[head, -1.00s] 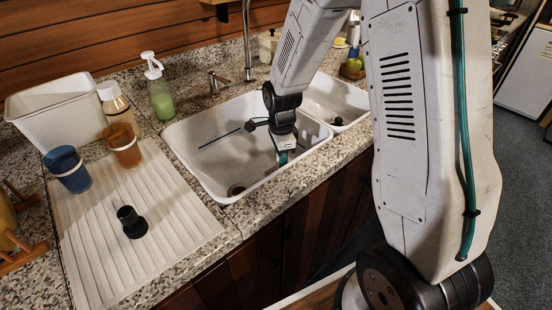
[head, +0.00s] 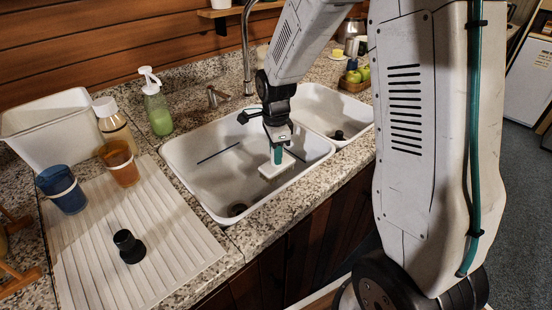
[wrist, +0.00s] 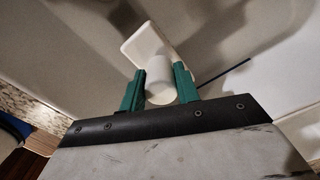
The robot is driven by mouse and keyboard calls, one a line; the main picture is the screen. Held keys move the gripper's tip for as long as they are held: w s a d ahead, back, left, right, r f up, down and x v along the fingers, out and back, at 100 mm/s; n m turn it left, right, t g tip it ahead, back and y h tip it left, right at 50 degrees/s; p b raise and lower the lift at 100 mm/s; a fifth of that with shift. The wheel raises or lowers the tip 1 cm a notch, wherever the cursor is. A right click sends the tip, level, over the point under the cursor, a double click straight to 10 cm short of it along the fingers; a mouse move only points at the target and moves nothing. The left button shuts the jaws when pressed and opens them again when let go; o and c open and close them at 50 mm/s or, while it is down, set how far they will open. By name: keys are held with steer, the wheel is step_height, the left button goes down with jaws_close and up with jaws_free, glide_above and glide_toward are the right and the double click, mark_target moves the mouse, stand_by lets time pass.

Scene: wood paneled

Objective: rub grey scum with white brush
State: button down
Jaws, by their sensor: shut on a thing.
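The white brush (head: 270,170) is in my gripper (head: 277,156), above the left sink basin (head: 190,170). In the wrist view, the green fingers of my gripper (wrist: 160,90) are shut on the brush's round white handle (wrist: 159,75). The brush's flat rectangular head (wrist: 143,46) shows beyond the fingers. In the head view the brush appears raised near the basin's front right side. I cannot make out a grey scum patch; shadows darken part of the basin.
The faucet (head: 247,50) rises behind. A soap bottle (head: 156,103), blue cup (head: 62,188), orange cup (head: 118,162) and black object (head: 128,246) stand to the left.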

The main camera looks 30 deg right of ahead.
steer(key=shift+d+r, duration=0.1)
steer(key=shift+r, duration=1.5)
